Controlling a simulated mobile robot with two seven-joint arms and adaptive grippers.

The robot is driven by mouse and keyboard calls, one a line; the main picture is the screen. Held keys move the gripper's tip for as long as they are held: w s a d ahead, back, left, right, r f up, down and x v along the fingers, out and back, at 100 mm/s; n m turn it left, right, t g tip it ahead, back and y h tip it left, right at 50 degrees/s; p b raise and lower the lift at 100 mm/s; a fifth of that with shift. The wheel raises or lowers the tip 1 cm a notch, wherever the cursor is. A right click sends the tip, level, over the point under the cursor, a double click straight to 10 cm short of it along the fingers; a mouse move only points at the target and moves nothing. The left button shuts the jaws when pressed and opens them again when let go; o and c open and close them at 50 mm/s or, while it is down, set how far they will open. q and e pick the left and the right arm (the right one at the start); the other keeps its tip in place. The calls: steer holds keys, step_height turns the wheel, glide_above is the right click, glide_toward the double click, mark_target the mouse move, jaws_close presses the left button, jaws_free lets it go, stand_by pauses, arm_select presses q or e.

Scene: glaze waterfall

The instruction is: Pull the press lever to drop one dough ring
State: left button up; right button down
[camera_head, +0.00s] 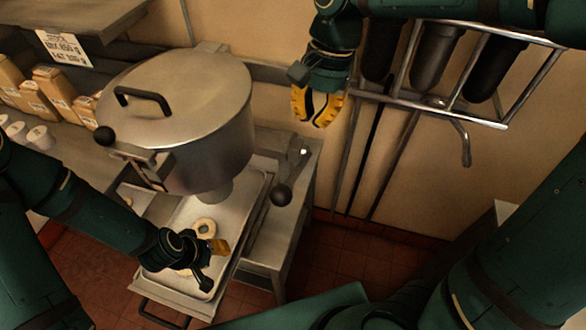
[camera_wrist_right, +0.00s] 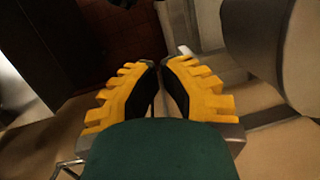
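The dough press (camera_head: 190,110) is a large metal drum with a lid and a black top handle, above a metal tray (camera_head: 180,222). A grey lever with a black ball knob (camera_head: 282,194) stands at its right. Another black knob (camera_head: 104,136) sticks out at its left. One pale dough ring (camera_head: 205,226) lies on the tray. My left gripper (camera_head: 213,265) is over the tray's near part, just in front of the ring, open and empty. My right gripper (camera_head: 312,122) hangs near the wall, above and right of the lever knob, apart from it. In the right wrist view (camera_wrist_right: 160,62) its fingertips are apart, with nothing between them.
A wall rack (camera_head: 470,112) with dark hanging containers is right of my right gripper. Paper bags (camera_head: 55,88) and small white cups (camera_head: 40,137) stand on the left counter. A side table (camera_head: 270,245) is under the lever. Red tiled floor (camera_head: 345,250) shows at the right.

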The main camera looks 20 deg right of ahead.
glide_above(294, 174)
steer(key=s+d, duration=0.1)
steer(key=s, duration=0.1)
steer(key=w+d+x, duration=0.1)
steer(key=d+x, duration=0.1)
steer(key=x, duration=0.7)
steer(key=shift+s+a+f+b, duration=0.2)
steer(key=shift+s+a+f, duration=0.4)
steer(key=shift+f, duration=0.2)
steer(key=shift+s+a+f+b, duration=0.2)
steer(key=shift+s+a+f, duration=0.35)
steer(key=shift+f, duration=0.25)
